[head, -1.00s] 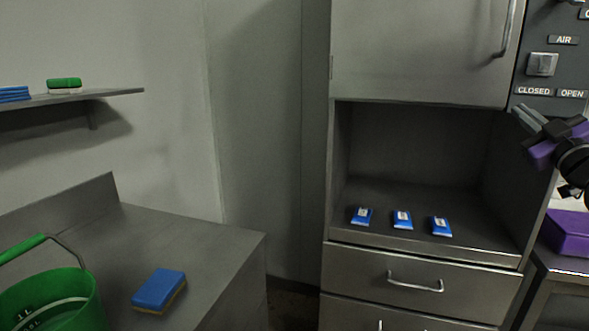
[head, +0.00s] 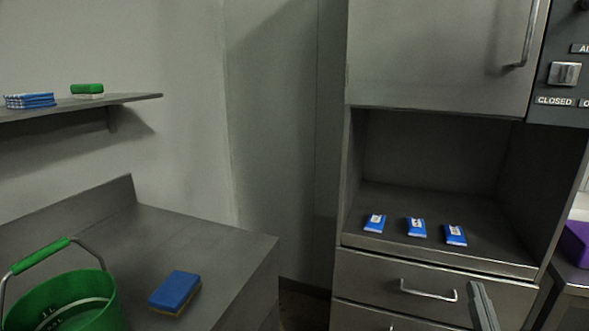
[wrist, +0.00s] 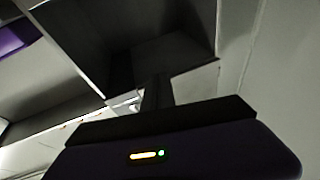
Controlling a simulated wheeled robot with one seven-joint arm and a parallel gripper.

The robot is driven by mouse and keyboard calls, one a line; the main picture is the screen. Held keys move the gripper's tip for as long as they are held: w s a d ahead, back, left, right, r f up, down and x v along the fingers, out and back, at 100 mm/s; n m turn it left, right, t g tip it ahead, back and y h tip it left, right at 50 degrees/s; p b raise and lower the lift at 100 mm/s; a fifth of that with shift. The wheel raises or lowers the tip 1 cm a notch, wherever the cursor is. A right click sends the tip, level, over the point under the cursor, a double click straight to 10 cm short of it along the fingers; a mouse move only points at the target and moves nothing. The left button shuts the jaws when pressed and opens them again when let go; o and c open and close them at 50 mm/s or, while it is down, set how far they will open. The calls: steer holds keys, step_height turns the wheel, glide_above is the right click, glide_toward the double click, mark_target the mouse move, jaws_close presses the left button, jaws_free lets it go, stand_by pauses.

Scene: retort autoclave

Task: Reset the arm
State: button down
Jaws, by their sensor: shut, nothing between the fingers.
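My gripper (head: 484,306) shows only in part at the lower right of the head view, as grey fingers in front of the cabinet's drawer. The fingers are together with nothing between them. In the wrist view, the dark fingers (wrist: 157,92) point up from the purple gripper body, with a steel cabinet edge and pale wall beyond. Most of the arm is outside the head view.
A steel cabinet (head: 440,60) has an open niche with three blue packets (head: 416,227). A handled drawer (head: 425,285) is below. A counter at left holds a green bucket (head: 75,303) and blue sponge (head: 175,291). A shelf (head: 135,100) is above.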

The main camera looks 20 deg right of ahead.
steer(key=s+a+f+n+g+y, duration=0.1)
steer(key=s+a+f+n+y, duration=0.1)
steer(key=s+a, duration=0.5)
steer(key=s+a+f+n+g+y+p, duration=0.1)
steer(key=s+a+f+y, duration=0.3)
steer(key=s+a, duration=0.4)
steer(key=s+a+f+n+g+y+p, duration=0.1)
steer(key=s+a+f+n+g+y, duration=0.1)
steer(key=s+a, duration=0.5)
steer(key=s+f+n+y, duration=0.1)
steer(key=s+f, duration=0.1)
steer(key=s, duration=0.4)
steer(key=shift+s+a+f+y, duration=0.15)
steer(key=shift+s+f+y, duration=0.2)
steer(key=shift+y, duration=0.05)
stand_by(0.4)
